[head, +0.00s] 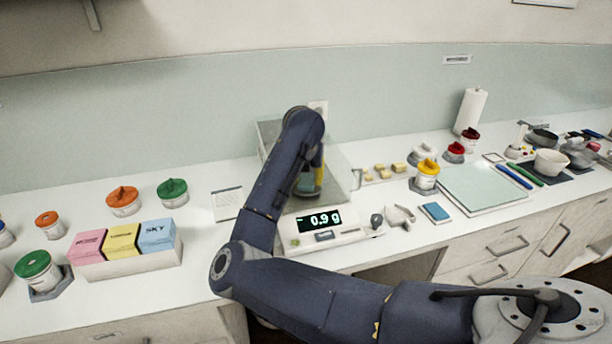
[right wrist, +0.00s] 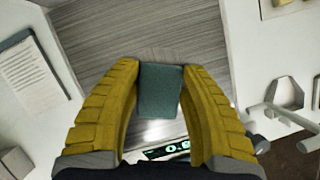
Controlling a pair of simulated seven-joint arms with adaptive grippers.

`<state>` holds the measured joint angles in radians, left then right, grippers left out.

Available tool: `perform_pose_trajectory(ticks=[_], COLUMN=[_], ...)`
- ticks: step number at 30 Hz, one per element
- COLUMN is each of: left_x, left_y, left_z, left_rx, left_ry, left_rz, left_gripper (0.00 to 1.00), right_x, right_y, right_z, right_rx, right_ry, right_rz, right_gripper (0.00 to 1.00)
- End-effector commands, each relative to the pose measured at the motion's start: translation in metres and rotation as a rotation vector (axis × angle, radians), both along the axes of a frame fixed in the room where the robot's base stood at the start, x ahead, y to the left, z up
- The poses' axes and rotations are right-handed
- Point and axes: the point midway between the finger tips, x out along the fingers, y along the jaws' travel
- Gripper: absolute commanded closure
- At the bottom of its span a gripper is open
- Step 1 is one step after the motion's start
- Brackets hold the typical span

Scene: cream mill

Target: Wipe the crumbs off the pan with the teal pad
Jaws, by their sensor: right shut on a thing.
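My right gripper (right wrist: 160,72) has its two yellow fingers shut on the teal pad (right wrist: 160,95), one on each side of it. The brushed grey metal pan (right wrist: 110,55) lies beneath the pad in the right wrist view. I cannot tell whether the pad touches the pan. In the head view, my right arm reaches into the clear shield of the scale (head: 330,237), whose display reads 0.9 g with a dash before it. A yellow finger (head: 319,170) shows there, partly hidden by the arm. I can make out no crumbs. My left gripper is not in view.
A white card (head: 227,204) lies left of the scale. Pink, yellow and blue boxes (head: 123,242) and several lidded jars stand further left. A grey scoop-like holder (head: 400,216) and a blue block (head: 435,211) are to the right. The scale's shield walls surround the gripper closely.

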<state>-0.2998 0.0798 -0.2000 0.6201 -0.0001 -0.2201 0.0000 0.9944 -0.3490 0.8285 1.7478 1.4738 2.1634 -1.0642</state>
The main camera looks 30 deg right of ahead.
Motion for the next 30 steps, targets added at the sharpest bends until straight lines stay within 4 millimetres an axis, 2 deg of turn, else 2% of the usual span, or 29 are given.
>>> perform_pose_trajectory(ticks=[18, 23, 30], left_x=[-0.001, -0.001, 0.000], left_y=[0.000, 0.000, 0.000], left_z=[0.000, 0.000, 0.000], left_rx=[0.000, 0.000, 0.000], left_ry=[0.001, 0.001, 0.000], left_rz=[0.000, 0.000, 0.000], left_gripper=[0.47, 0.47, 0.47], right_x=[-0.035, -0.035, -0.020], right_y=[0.011, 0.012, 0.007], right_z=[-0.005, -0.005, -0.004], right_rx=[0.005, 0.009, 0.008], right_ry=[0.008, 0.008, 0.009], right_rz=[-0.006, -0.006, -0.006], right_gripper=[0.81, 0.81, 0.81])
